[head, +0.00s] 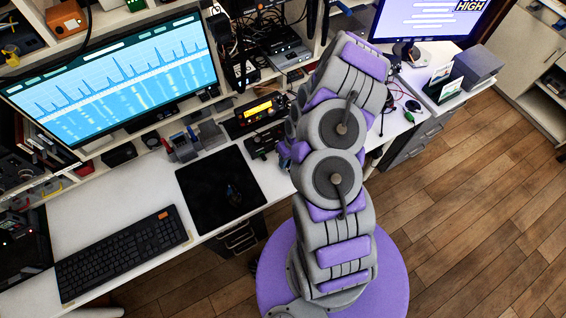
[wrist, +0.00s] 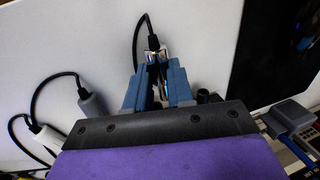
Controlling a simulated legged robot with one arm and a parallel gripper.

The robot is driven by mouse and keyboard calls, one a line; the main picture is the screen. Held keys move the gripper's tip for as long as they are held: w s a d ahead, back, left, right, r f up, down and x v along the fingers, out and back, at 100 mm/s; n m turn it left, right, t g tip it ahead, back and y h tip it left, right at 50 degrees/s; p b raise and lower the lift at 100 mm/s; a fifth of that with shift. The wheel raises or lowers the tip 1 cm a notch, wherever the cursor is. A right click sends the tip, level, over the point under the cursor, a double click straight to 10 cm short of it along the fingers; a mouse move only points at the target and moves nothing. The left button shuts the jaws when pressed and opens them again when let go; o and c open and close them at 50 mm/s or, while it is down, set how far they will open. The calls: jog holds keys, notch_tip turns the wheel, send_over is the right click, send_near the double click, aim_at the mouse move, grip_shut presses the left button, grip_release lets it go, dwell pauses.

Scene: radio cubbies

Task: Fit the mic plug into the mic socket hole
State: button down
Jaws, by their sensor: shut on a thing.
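In the wrist view, my gripper (wrist: 156,62) points away with its two blue fingers close together. Between the fingertips is a small metallic plug (wrist: 154,55), with a black cable rising from its far end. I take this to be the mic plug. In the head view, the radio (head: 262,112) with an amber display stands at the back of the desk, left of my arm. My gripper is mostly hidden by my arm there. The mic socket hole cannot be made out in either view.
Grey cable ends (wrist: 92,100) lie left of my gripper in the wrist view. In the head view, the black mat (head: 225,190), keyboard (head: 122,252) and monitor (head: 115,85) lie left of my arm.

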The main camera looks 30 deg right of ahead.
jog(key=shift+d+f, duration=0.1)
jog(key=shift+d, duration=0.55)
jog(key=shift+a+b, duration=0.8)
jog(key=shift+a, duration=0.2)
jog(key=shift+d+y+b, duration=0.4)
jog(key=shift+d+b, duration=0.1)
jog(key=shift+d, duration=0.55)
jog(key=shift+a, duration=0.8)
jog(key=shift+d, duration=0.7)
jog(key=shift+b, duration=0.35)
jog(key=shift+w+a+b, duration=0.1)
jog(key=shift+a+b, duration=0.05)
jog(key=shift+b, duration=0.2)
